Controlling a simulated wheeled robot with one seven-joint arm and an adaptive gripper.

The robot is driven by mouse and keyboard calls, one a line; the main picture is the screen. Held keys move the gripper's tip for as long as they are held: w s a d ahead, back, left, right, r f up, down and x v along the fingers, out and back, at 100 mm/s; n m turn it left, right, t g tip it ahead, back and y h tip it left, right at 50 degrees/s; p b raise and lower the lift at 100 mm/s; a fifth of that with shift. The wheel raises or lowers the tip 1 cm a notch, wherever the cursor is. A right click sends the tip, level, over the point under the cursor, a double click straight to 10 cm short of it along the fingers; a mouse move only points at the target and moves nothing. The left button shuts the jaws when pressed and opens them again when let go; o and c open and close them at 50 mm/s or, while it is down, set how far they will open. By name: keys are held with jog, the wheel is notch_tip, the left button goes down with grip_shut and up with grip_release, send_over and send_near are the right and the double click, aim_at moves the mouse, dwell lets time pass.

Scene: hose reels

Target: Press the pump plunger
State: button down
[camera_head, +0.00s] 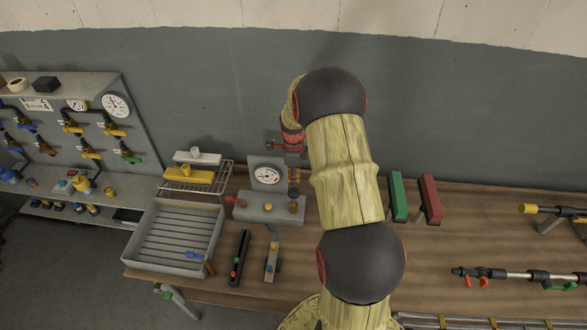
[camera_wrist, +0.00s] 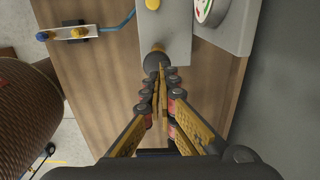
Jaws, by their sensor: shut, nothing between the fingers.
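The pump is a grey box (camera_head: 262,209) on the wooden bench, with a round gauge (camera_head: 266,175) on a plate behind it. A dark round knob (camera_head: 293,207), which looks like the plunger top, stands at its right end. In the wrist view this knob (camera_wrist: 155,61) is just beyond my fingertips and partly hidden by them. My gripper (camera_head: 293,178) is shut and empty, pointing down above the knob. I cannot tell whether the tips touch it. A yellow knob (camera_head: 267,207) and a red handle (camera_head: 232,199) are also on the box.
A grey slatted tray (camera_head: 128,245) and a wire rack (camera_head: 226,176) lie left of the pump. Two small bars with knobs (camera_head: 238,257) (camera_head: 271,260) lie in front. Green (camera_head: 398,197) and red (camera_head: 430,198) blocks stand to the right, beyond my arm. A wall rises behind.

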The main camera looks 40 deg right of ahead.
aim_at(294, 190)
jog(key=shift+f+p, duration=0.3)
jog(key=shift+f, duration=1.6)
notch_tip(294, 190, down, 5)
jog(key=b, duration=0.3)
jog(key=shift+r, duration=0.1)
jog(key=shift+r+p, duration=0.4)
jog(key=shift+r, duration=0.2)
notch_tip(294, 190, up, 13)
jog(key=shift+w+r, duration=0.1)
